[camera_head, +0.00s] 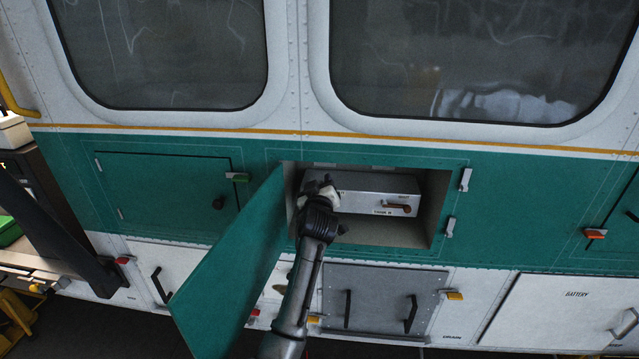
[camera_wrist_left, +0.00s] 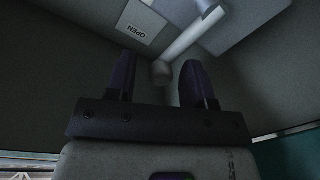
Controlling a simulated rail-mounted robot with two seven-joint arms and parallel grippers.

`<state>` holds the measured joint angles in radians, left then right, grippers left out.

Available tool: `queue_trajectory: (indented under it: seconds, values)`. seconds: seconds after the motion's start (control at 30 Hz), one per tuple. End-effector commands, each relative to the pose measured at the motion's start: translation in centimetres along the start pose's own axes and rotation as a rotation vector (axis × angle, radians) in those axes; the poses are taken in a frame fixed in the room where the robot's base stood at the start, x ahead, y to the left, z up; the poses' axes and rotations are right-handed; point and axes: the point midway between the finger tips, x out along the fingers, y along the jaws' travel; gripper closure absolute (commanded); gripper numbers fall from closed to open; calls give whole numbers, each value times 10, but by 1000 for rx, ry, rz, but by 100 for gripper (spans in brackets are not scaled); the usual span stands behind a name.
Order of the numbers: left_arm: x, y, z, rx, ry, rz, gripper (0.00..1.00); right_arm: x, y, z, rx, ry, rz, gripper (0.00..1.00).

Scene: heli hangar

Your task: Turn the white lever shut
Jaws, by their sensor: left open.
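The white lever (camera_wrist_left: 188,38) shows in the left wrist view as a pale bar with a rounded end. It runs from a mount at the upper right down to between my fingertips. A label (camera_wrist_left: 142,22) reading OPEN, upside down in this view, is beside it. My left gripper (camera_wrist_left: 159,72) is open, with one finger on each side of the lever's end; I cannot tell whether either touches. In the head view my left gripper (camera_head: 322,192) reaches into the left part of an open compartment (camera_head: 439,207) and largely hides the lever. My right gripper is not in view.
The compartment's green door (camera_head: 228,272) stands open just left of my arm. A grey metal box (camera_head: 365,184) with a copper-coloured handle (camera_head: 397,207) is inside. A closed grey panel (camera_head: 380,290) with two dark handles is below. Dark equipment (camera_head: 60,230) stands at the left.

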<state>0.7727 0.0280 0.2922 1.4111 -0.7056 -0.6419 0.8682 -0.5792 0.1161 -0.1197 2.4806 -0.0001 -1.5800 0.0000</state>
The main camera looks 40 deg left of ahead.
Motion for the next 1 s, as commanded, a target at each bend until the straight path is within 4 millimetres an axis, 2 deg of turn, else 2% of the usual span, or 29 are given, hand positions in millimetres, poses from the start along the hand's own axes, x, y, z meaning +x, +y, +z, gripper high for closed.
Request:
queue_trajectory:
  seconds: [0.43, 0.93, 1.0]
  values:
    - [5, 0, 0, 0, 0, -1, 52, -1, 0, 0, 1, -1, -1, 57]
    - [5, 0, 0, 0, -1, 0, 99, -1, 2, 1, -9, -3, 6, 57]
    - [5, 0, 0, -1, -1, 0, 100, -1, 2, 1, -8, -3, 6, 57]
